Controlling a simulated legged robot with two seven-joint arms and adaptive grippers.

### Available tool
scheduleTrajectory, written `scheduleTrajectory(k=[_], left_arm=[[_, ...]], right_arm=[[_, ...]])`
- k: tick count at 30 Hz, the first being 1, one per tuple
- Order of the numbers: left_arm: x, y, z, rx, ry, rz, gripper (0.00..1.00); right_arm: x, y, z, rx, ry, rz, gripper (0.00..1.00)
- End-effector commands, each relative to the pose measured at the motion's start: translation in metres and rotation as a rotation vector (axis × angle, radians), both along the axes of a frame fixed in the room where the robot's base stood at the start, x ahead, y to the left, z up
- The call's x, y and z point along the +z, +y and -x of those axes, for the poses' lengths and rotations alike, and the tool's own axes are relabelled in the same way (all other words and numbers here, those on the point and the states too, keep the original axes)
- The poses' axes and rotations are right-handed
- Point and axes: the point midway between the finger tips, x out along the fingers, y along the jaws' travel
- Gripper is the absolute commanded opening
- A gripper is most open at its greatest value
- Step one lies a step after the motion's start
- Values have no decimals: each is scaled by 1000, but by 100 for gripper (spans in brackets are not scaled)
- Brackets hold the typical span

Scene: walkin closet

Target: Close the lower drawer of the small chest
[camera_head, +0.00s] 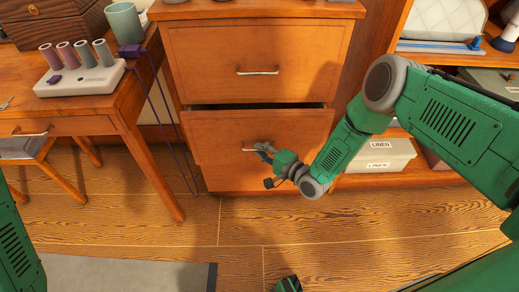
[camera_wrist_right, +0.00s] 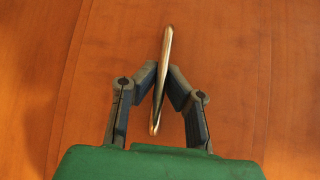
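The small chest (camera_head: 258,10) is orange-brown wood with two drawers, seen in the head view. Its lower drawer (camera_head: 225,160) stands out a little, with a dark gap above its front. The upper drawer (camera_head: 255,52) looks flush. My right gripper (camera_head: 264,152) is at the lower drawer's metal handle (camera_head: 250,148). In the right wrist view the right gripper's fingers (camera_wrist_right: 164,84) lie on both sides of the handle (camera_wrist_right: 161,85) and appear closed on it. The wooden front fills the background there. My left gripper's fingers do not show.
A purple cord (camera_head: 165,110) hangs beside the chest. Shelves with linen boxes (camera_head: 375,155) stand right.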

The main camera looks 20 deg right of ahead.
Motion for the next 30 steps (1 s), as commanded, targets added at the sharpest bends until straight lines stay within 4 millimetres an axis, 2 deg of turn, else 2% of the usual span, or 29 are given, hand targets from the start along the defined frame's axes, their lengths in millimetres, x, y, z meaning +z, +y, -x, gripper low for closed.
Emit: scheduleTrajectory(k=[5,7,8,19,30], left_arm=[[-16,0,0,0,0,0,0],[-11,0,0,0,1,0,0],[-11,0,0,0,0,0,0],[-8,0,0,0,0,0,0],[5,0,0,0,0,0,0]], right_arm=[[-4,-1,-15,6,0,-2,0],[-2,0,-12,7,5,-2,23],[-2,0,-12,7,4,-2,29],[2,-2,-8,6,-2,-2,29],[6,-15,14,5,2,-2,29]])
